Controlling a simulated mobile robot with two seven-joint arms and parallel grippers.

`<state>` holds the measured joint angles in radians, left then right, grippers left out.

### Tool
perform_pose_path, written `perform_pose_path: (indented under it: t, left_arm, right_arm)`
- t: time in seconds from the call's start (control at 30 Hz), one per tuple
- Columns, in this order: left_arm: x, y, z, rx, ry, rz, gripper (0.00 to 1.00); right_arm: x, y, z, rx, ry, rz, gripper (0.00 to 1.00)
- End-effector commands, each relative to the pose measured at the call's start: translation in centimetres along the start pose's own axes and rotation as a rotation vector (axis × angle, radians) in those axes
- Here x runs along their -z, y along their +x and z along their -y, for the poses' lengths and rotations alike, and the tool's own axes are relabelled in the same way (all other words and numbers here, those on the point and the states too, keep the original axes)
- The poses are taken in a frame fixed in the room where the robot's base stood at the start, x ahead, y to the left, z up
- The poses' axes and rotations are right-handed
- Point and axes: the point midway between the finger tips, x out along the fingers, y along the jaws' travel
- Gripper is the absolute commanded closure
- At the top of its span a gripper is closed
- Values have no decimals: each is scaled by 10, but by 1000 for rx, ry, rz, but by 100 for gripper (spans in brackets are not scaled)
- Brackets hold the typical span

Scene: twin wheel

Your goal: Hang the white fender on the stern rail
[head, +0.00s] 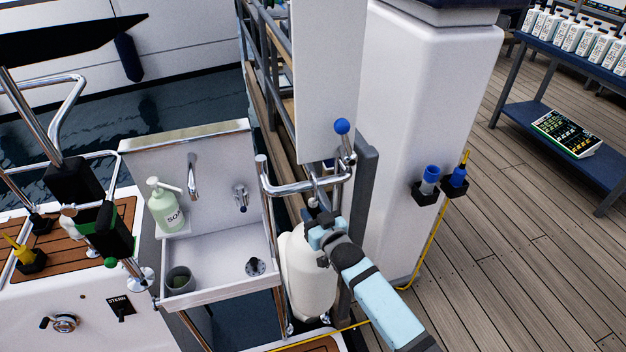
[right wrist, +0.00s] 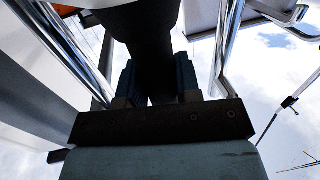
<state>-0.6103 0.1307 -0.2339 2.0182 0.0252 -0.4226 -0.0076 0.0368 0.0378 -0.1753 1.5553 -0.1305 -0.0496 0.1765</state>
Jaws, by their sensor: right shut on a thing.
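The white fender (head: 306,272) hangs upright below the bent chrome rail (head: 300,187), between the sink unit and the white pillar. My right gripper (head: 322,232) is at the fender's upper end, shut on it. In the right wrist view the two fingers (right wrist: 157,85) close around a dark, backlit shape, likely the fender's top. Chrome tubes show on both sides there. Whether the fender is attached to the rail is hidden by the gripper and rail parts. My left gripper is not in view.
A sink unit (head: 228,262) with a soap bottle (head: 165,208) and a cup (head: 180,280) stands just left of the fender. A white pillar (head: 425,130) with blue-capped fittings stands right. A blue lever knob (head: 342,126) rises above the rail. Open wooden deck (head: 520,230) lies right.

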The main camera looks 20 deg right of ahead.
Motion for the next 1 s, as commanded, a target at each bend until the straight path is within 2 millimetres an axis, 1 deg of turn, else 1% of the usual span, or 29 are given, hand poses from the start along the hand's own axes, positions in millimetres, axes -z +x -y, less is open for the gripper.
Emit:
perform_pose_path:
  t: [0.03, 0.13, 0.47, 0.5, 0.6, 0.9, 1.0]
  left_arm:
    - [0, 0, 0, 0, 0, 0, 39]
    - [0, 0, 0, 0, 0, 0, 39]
    - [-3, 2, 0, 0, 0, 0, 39]
    - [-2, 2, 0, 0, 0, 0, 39]
    - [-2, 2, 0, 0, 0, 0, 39]
    - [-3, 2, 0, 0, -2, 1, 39]
    - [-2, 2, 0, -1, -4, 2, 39]
  right_arm:
    - [3, 1, 0, 0, 0, -5, 100]
    - [2, 1, 0, 0, 0, -5, 100]
    - [-5, 1, 0, 0, 0, -4, 100]
    - [-4, 1, 0, 0, 0, -5, 60]
    - [-4, 1, 0, 0, 0, -4, 39]
    - [-8, 0, 0, 0, 0, 4, 39]
    - [-8, -10, 0, 0, 0, 3, 39]
